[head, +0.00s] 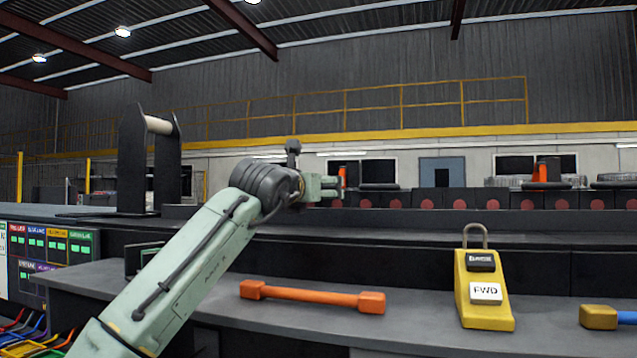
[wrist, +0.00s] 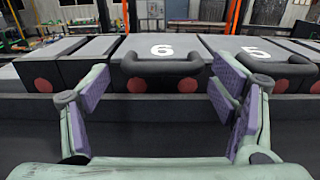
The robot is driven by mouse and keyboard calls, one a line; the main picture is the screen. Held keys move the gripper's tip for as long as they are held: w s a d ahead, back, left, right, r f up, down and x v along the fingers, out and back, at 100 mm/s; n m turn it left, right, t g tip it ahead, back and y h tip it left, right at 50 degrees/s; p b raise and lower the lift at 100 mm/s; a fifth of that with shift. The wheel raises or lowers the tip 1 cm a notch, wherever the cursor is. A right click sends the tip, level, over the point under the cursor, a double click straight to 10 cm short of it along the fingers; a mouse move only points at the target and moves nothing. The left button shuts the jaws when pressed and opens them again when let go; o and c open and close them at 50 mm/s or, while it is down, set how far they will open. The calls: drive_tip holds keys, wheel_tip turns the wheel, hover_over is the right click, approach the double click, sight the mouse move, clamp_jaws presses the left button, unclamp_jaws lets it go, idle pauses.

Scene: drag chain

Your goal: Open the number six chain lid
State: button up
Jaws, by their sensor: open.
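In the wrist view the number six chain lid (wrist: 162,48) is straight ahead, a grey block marked with a white 6. A dark rounded handle (wrist: 162,66) runs across its front edge, with red discs below it. My gripper (wrist: 165,88) is open, its purple-padded fingers spread to either side of the handle in the picture. Nothing is between the fingers, and the handle looks still ahead of them. In the head view my gripper (head: 333,187) is at the end of my pale green arm, in front of the row of dark blocks. No number is readable there.
The number five lid (wrist: 256,53), with its own handle, is just right of six. A black frame (head: 132,165) stands left.

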drive_tip(key=shift+x, duration=1.25)
drive_tip(key=shift+c, duration=0.4)
drive_tip(key=shift+p, duration=0.3)
drive_tip(key=c, duration=1.3)
